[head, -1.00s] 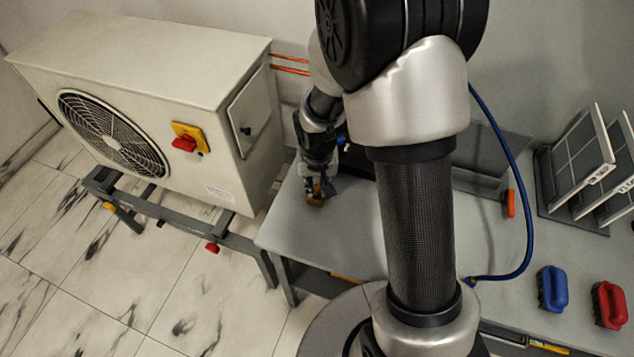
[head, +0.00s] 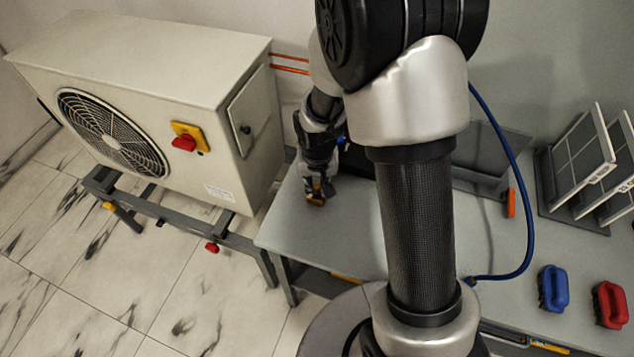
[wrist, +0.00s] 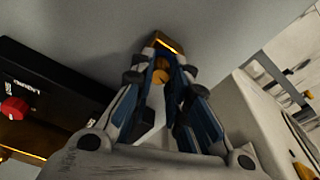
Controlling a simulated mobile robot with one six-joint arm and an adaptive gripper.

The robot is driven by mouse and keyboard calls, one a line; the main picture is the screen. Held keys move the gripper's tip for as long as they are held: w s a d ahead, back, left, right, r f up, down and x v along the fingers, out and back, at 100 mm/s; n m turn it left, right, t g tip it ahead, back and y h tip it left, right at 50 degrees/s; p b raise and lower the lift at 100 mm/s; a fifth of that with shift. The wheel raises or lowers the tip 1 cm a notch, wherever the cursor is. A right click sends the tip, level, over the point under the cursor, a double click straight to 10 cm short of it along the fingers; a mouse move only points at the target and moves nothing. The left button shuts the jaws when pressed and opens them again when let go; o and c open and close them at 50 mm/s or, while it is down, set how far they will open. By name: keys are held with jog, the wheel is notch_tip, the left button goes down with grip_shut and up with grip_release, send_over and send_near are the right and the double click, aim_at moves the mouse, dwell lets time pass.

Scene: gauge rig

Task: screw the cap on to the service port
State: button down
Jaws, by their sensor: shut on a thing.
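My gripper (head: 315,197) points down over the near left part of the grey bench in the head view. In the wrist view my gripper (wrist: 162,70) has its blue-lined fingers closed around a small brass-coloured piece, which looks like the cap (wrist: 161,76). An amber-edged dark block (wrist: 165,43) shows just beyond the fingertips. I cannot tell whether the cap touches it. I cannot make out the service port; the fingers may hide it.
The beige outdoor unit (head: 130,75) stands left of the bench (head: 340,235). A black box with a red knob (wrist: 14,109) is close by in the wrist view. A blue brush (head: 553,288), a red brush (head: 609,304) and a panel rack (head: 580,170) are at right.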

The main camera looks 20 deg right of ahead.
jog(key=shift+f+m+h+b, duration=0.1)
jog(key=shift+m+h+b, duration=0.2)
jog(key=shift+m+b, duration=2.05)
jog(key=shift+m, duration=0.25)
jog(key=m+g, duration=0.1)
jog(key=m, duration=0.4)
jog(key=shift+h, duration=0.3)
jog(key=shift+m, duration=0.3)
jog(key=m, duration=0.4)
jog(key=shift+s+m+g, duration=0.1)
jog(key=shift+m+g, duration=0.3)
jog(key=shift+d, duration=0.1)
